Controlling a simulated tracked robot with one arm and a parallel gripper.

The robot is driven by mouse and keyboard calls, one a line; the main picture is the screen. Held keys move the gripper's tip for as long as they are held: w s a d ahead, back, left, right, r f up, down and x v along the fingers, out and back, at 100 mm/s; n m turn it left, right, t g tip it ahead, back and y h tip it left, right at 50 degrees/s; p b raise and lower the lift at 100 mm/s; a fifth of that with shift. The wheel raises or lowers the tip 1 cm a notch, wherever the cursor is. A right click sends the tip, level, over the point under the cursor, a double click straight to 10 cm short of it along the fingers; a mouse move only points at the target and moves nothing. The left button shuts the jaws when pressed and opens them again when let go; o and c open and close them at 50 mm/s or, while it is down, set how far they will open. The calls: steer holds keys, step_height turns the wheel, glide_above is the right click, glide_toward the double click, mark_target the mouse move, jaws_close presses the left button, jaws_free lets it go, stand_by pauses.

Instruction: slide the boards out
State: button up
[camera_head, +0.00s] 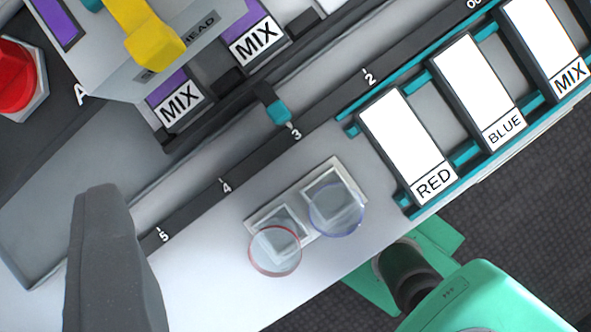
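Three white boards lie side by side in a teal-edged rack at the upper right, each with a printed label: the RED board (403,138), the BLUE board (474,85) and the MIX board (545,42). The MIX board is cut by the frame edge. I cannot tell whether these are the boards the task names. A dark grey part that looks like my gripper (112,262) rises from the bottom left, well away from the rack. It touches no board that I can see. Its finger opening does not show.
Two clear dishes, a red-rimmed one (275,250) and a blue-rimmed one (336,209), overlap a pale two-square holder (325,180). A numbered dark rail (255,165) with a teal pointer (279,111) crosses the bench. A yellow handle (146,38) and red knob (15,77) stand upper left.

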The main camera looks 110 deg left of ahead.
steer(key=w+d+f+m+g+y+p, duration=0.1)
steer(key=w+d+f+m+g+p, duration=0.2)
steer(key=d+m+p, duration=0.5)
steer(key=m+g+y+p, duration=0.3)
steer(key=m+g+p, duration=0.1)
steer(key=p, duration=0.4)
glide_toward(280, 113)
steer(key=x, duration=1.1)
steer(key=shift+w+d+f, duration=0.1)
steer(key=shift+d+f, duration=0.1)
steer(key=shift+f, duration=0.25)
jaws_close()
